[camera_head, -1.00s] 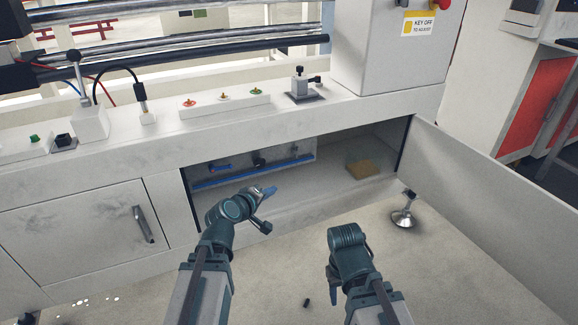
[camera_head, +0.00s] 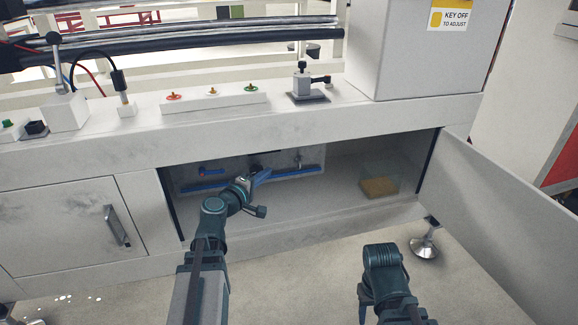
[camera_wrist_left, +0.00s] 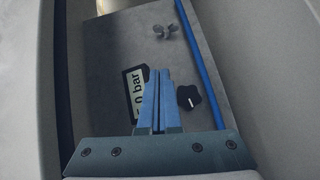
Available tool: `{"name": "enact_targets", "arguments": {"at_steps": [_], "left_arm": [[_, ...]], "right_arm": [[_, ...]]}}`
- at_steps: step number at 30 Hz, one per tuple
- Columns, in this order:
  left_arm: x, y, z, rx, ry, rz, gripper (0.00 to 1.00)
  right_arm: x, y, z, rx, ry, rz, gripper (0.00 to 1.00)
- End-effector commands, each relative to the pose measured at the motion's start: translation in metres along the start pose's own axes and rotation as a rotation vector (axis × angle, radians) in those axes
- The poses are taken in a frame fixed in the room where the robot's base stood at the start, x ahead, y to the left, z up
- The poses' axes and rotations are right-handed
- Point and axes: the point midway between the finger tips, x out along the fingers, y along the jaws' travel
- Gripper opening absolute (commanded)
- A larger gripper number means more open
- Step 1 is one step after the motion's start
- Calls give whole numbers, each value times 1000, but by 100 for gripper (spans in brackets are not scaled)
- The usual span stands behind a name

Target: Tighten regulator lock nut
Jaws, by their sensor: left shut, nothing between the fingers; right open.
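A pale regulator panel stands inside the open cabinet bay. In the left wrist view the black knob (camera_wrist_left: 188,97), a grey winged nut (camera_wrist_left: 166,31) and a "bar" label (camera_wrist_left: 134,92) show; the label's first digit is partly unclear. My left gripper (camera_head: 262,177) is inside the bay in front of the panel. Its blue fingers (camera_wrist_left: 155,100) are together and empty, overlapping the label's edge, beside the knob. My right arm's end is low outside the bay; its fingers are hidden.
A blue rail (camera_wrist_left: 203,65) runs along the panel's lower edge. A clear box with tan contents (camera_head: 380,187) sits at the bay's right. The open door (camera_head: 500,190) juts out at right, above a levelling foot (camera_head: 425,247). A closed door (camera_head: 70,225) is at left.

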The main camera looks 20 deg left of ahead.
Motion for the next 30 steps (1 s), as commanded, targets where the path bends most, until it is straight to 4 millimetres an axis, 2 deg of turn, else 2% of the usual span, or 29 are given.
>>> {"name": "enact_targets", "arguments": {"at_steps": [5, 16, 22, 30], "left_arm": [[28, -1, -1, 2, -3, 0, 0], [102, -1, -1, 2, -2, -1, 0], [118, -1, 21, 2, -3, -1, 0], [126, 0, 29, 1, 0, -1, 0]], "right_arm": [[4, 0, 0, 0, 0, 0, 50], [13, -1, -1, 0, 0, 0, 50], [18, -2, -1, 0, 0, 0, 50], [19, -2, -1, 0, 0, 0, 50]]}}
